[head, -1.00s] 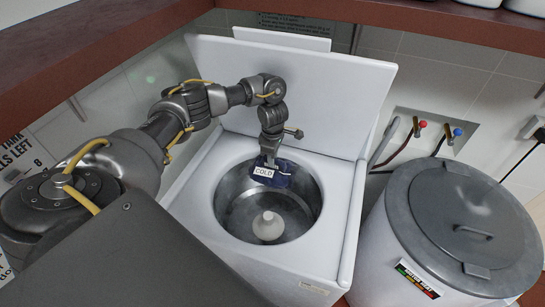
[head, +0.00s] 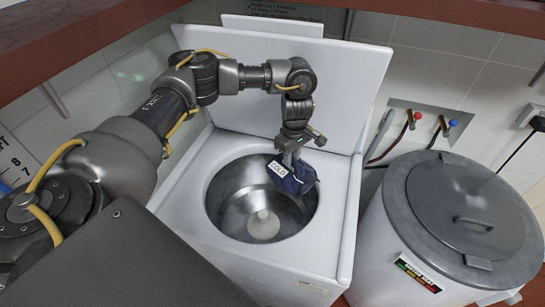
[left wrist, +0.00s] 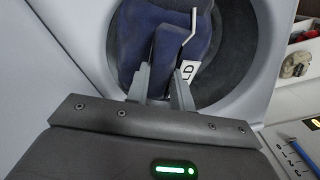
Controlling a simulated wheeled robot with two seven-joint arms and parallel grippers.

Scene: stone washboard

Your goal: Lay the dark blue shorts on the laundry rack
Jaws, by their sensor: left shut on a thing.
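The dark blue shorts (head: 299,180), with a white "COLD" tag, hang from my left gripper (head: 289,158) at the right back rim of the washer's drum opening. In the left wrist view the shorts (left wrist: 139,34) are held between the fingers of my left gripper (left wrist: 160,85), with the drum opening behind them. The laundry rack is not seen in these views. My right gripper is not in view.
The open top-loading washer (head: 222,263) has its lid (head: 350,85) raised behind my left arm. A lidded round tub (head: 400,215) stands to the right. Red and blue taps (head: 432,121) are on the back wall. A brown shelf edge (head: 445,38) runs along the top.

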